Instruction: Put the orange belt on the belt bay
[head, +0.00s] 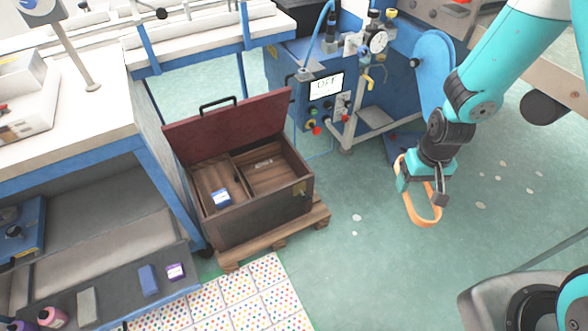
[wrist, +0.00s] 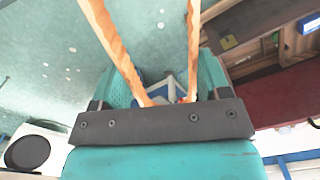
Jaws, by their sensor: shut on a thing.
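My gripper (head: 424,186) is shut on the orange belt (head: 424,222), which hangs as a loop below it over the floor, right of the wooden chest. In the wrist view two strands of the orange belt (wrist: 112,45) run up and away from between the fingers of my gripper (wrist: 165,92). The wooden chest (head: 258,212) stands open with two compartments. The left one holds a small blue box (head: 221,198); the right one (head: 270,172) shows only a pale label. No place is clearly marked as the belt bay, so I cannot tell which it is.
The chest's dark red lid (head: 228,128) is raised at its back. A blue machine (head: 318,90) with a screen and gauge stands behind. A low shelf (head: 110,300) with bottles and small boxes is at lower left. The floor between chest and gripper is clear.

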